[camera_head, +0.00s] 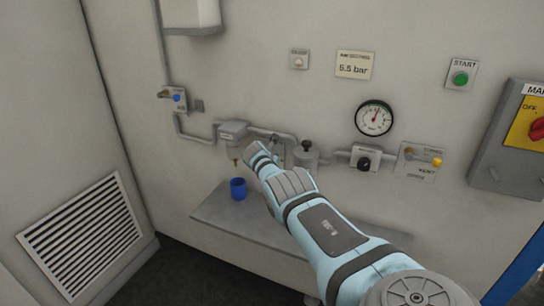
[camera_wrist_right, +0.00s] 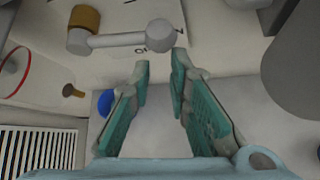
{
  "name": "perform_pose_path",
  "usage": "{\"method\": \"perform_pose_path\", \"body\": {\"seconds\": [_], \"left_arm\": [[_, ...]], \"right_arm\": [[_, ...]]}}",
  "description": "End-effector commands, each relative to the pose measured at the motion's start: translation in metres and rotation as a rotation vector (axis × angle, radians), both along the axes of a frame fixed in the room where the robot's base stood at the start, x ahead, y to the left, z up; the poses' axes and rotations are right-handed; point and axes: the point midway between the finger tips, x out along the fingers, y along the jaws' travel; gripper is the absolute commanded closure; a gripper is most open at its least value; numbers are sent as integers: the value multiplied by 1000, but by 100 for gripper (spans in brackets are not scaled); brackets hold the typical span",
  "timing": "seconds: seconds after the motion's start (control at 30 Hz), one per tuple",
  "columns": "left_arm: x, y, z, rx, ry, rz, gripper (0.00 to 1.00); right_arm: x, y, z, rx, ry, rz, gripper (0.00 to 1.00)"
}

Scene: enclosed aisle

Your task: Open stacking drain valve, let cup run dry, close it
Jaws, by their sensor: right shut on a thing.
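My right gripper (camera_head: 254,150) reaches to the wall fittings, right of the bowl unit with its brass drain tip (camera_head: 236,161). In the right wrist view its fingers (camera_wrist_right: 160,62) are close together, shut at the rounded grey end of a valve lever (camera_wrist_right: 120,40) with a brass-coloured knob; the exact contact is unclear. The clear bowl (camera_wrist_right: 35,75) with a red ring and brass tip is at left there. The blue cup (camera_head: 238,189) stands on the shelf below the drain tip; part of it shows in the wrist view (camera_wrist_right: 104,102). Its inside is too small to read. My left gripper is out of view.
The grey shelf (camera_head: 212,217) runs beneath the pipework. A gauge (camera_head: 374,118), a yellow-handled vent valve (camera_head: 436,162), a green start button (camera_head: 461,78) and a red switch box (camera_head: 508,150) are at right. A louvred grille (camera_head: 82,235) is at lower left.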

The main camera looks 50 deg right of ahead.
Motion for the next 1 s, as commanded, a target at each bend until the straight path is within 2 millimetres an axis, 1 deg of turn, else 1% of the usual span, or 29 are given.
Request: {"method": "perform_pose_path", "body": {"seconds": [0.03,0.2,0.57,0.67,0.77,0.83,0.87,0.9,1.0], "left_arm": [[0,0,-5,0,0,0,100],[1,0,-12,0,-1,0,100],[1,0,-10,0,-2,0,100],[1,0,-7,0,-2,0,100],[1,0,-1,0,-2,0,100],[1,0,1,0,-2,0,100],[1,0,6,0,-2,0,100],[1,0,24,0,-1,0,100],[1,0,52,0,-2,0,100]], "right_arm": [[7,2,4,-6,-18,13,100],[11,4,7,-7,-20,14,100],[12,5,9,-8,-20,16,100],[11,8,3,-6,-19,17,100],[7,13,-12,-3,-14,14,100],[0,15,-29,2,-6,7,100],[-3,17,-31,3,-4,5,100],[-5,19,-20,2,-3,3,100],[-9,28,-8,2,-2,1,100]]}}
